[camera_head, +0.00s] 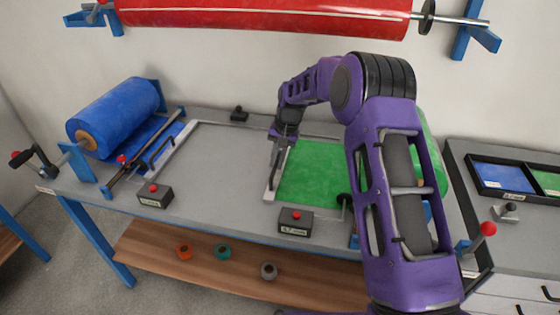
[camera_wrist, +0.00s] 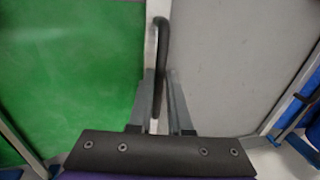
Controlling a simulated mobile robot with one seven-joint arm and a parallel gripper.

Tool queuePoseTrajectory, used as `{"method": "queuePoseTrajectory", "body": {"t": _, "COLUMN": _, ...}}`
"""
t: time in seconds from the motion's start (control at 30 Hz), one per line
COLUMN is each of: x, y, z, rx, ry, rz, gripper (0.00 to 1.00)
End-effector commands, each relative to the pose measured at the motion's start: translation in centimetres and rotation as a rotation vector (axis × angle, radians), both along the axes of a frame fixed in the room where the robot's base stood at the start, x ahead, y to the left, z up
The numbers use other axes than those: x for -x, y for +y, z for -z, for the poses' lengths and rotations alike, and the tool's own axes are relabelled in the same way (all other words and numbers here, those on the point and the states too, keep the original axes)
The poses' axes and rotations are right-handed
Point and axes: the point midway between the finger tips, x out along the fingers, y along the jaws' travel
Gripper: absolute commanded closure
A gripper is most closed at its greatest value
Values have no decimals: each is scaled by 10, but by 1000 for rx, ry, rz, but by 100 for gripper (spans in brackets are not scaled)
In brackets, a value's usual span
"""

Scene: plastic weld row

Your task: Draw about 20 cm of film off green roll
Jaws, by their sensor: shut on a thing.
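The green roll (camera_head: 428,150) is on the right of the bench, mostly hidden behind my arm. A green film sheet (camera_head: 312,177) lies flat on the bench to its left and fills the left of the wrist view (camera_wrist: 65,70). A white bar (camera_head: 270,192) runs along the film's left edge and carries a dark handle (camera_wrist: 161,35). My gripper (camera_head: 276,150) is at this bar, shut on the handle; its fingers also show in the wrist view (camera_wrist: 160,78).
A blue roll (camera_head: 115,115) with its own white bar (camera_head: 165,155) is at the bench's left. Two boxes with red buttons (camera_head: 155,195) (camera_head: 295,221) stand at the front edge. Bare grey bench (camera_head: 222,165) lies left of the green film. A red roll (camera_head: 260,15) hangs above.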

Motion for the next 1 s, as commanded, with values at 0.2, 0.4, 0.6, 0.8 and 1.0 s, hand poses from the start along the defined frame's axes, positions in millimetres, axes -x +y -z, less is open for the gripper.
{"method": "queuePoseTrajectory", "body": {"t": 0.2, "x": 0, "y": 2, "z": -1, "rx": -3, "ry": -1, "rz": -1, "gripper": 61}}
{"method": "queuePoseTrajectory", "body": {"t": 0.4, "x": 0, "y": 0, "z": -1, "rx": -1, "ry": 0, "rz": -1, "gripper": 53}}
{"method": "queuePoseTrajectory", "body": {"t": 0.6, "x": 0, "y": -1, "z": -4, "rx": 0, "ry": -1, "rz": 0, "gripper": 53}}
{"method": "queuePoseTrajectory", "body": {"t": 0.8, "x": 0, "y": -7, "z": -33, "rx": 0, "ry": -4, "rz": 1, "gripper": 53}}
{"method": "queuePoseTrajectory", "body": {"t": 1.0, "x": 2, "y": -16, "z": -82, "rx": 0, "ry": -6, "rz": 1, "gripper": 53}}
